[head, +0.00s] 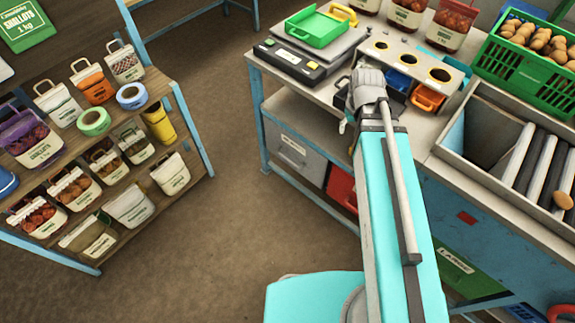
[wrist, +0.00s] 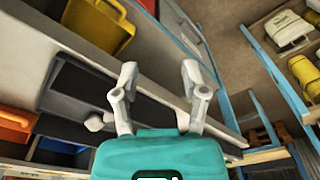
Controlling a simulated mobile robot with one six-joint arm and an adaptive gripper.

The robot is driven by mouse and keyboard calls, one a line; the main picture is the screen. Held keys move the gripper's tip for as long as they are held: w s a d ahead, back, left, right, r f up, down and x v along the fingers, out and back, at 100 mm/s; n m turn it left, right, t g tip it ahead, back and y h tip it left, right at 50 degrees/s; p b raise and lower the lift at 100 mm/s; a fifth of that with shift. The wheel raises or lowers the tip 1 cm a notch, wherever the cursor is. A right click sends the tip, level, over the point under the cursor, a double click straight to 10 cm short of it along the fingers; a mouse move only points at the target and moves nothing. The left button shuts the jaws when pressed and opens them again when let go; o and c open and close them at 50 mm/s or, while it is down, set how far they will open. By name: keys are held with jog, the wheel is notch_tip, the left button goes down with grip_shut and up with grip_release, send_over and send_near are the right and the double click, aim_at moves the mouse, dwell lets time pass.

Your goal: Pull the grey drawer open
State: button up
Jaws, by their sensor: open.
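The grey drawer (head: 295,153) is under the workbench top at its left end, with a pale label on its front. It looks shut, left of a red drawer. My gripper (head: 344,108) is over the bench's front edge, above and to the right of the grey drawer, and apart from it; my wrist hides most of it. In the wrist view my gripper (wrist: 160,82) shows two spread, empty fingers over the bench edge.
The red drawer (head: 342,187) is beside the grey one. On the bench (head: 310,101) are a scale (head: 290,62), a green tray (head: 318,27), an orange bin (head: 428,98) and a green crate (head: 520,70). A shelf of sacks (head: 130,105) stands left. The floor (head: 235,200) between is clear.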

jog(key=w+a+f+n+t+b, duration=0.15)
jog(key=w+a+f+b, duration=0.25)
jog(key=f+b, duration=0.5)
jog(key=w+a+f+n+b, duration=0.3)
jog(key=w+f+b, duration=0.1)
jog(key=f+b, duration=0.55)
jog(key=n+t+y+b, duration=0.2)
jog(key=n+b, duration=0.3)
jog(key=b, duration=1.5)
send_near(288, 160)
jog(key=shift+m, duration=0.25)
jog(key=shift+v, duration=2.35)
jog(key=shift+d, duration=0.15)
jog(key=shift+w, duration=0.1)
jog(key=b+x, duration=1.2)
jog(key=x, duration=0.1)
jog(key=shift+w+f+b, duration=0.1)
jog(key=shift+f+b, duration=0.25)
jog(key=shift+b, duration=0.05)
jog(key=shift+a, duration=0.2)
